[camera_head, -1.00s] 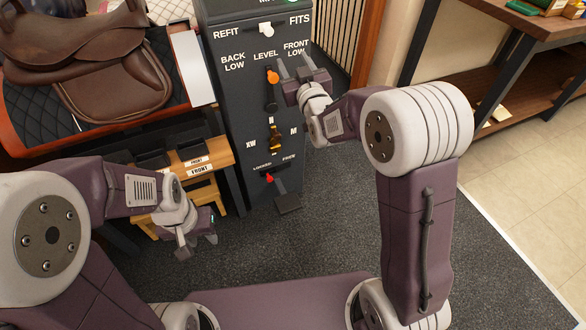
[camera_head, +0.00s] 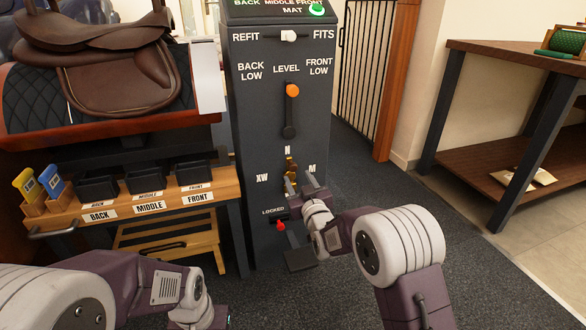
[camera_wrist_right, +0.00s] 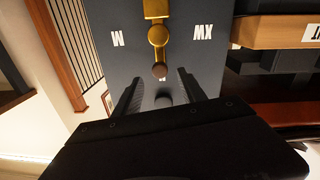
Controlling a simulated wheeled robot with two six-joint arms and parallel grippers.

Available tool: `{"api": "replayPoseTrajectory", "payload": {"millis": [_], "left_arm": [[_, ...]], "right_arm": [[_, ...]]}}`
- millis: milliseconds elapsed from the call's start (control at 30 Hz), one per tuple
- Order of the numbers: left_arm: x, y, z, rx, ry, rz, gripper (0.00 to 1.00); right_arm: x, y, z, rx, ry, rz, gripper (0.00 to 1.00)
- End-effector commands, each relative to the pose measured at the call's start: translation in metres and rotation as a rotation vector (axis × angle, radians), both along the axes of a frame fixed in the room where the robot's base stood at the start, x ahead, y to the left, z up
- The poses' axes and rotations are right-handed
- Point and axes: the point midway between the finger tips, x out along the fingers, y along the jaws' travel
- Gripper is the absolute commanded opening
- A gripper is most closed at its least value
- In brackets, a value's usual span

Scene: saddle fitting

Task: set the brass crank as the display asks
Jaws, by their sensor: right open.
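The brass crank (camera_head: 290,170) is on the front of the dark cabinet, between the letters XW, N and M. In the right wrist view, which is upside down, the brass crank (camera_wrist_right: 157,35) shows its dark knob toward the N side. My right gripper (camera_head: 302,184) is open just in front of the crank. In the wrist view its two fingers (camera_wrist_right: 160,90) stand apart near the knob, with nothing between them. The display (camera_head: 275,8) at the cabinet top is cut off; BACK, MIDDLE, FRONT and MAT show. My left gripper (camera_head: 208,317) is at the bottom edge, its fingers out of frame.
Above the crank is an orange-knobbed lever (camera_head: 291,92), pointing up at LEVEL. Below is a red-tipped lever (camera_head: 280,226) by LOCKED. A white slider (camera_head: 288,36) sits between REFIT and FITS. A wooden bench (camera_head: 140,212) with bins stands left, under a brown saddle (camera_head: 110,60).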

Motion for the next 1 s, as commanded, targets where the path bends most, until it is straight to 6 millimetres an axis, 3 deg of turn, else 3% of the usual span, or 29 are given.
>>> {"api": "replayPoseTrajectory", "payload": {"millis": [33,100,300,367,500,800,967,1000], "left_arm": [[0.000,0.000,0.021,0.000,0.000,0.000,0.36],[0.000,0.000,0.038,0.000,0.000,0.000,0.36],[0.000,0.000,0.074,0.000,0.000,0.000,0.36],[0.000,0.000,0.062,0.000,-0.001,0.000,0.36],[0.000,0.000,0.061,0.000,0.000,0.000,0.36],[0.000,0.000,0.061,0.000,0.000,0.000,0.36],[0.000,0.000,0.061,0.000,0.000,0.000,0.36],[0.000,0.000,0.061,0.000,0.000,0.000,0.36]], "right_arm": [[0.009,0.002,0.010,-0.001,0.004,-0.001,0.48],[0.022,0.006,0.011,-0.001,0.004,-0.001,0.48],[0.049,0.013,0.009,-0.001,0.003,0.000,0.48],[0.057,0.015,0.001,0.001,-0.002,-0.001,0.48],[0.067,0.018,0.000,0.000,-0.001,-0.001,0.48],[0.070,0.018,0.001,0.000,0.000,-0.001,0.48],[0.070,0.018,0.001,0.000,0.000,-0.001,0.04],[0.069,0.018,0.001,0.000,0.000,-0.001,0.00]]}}
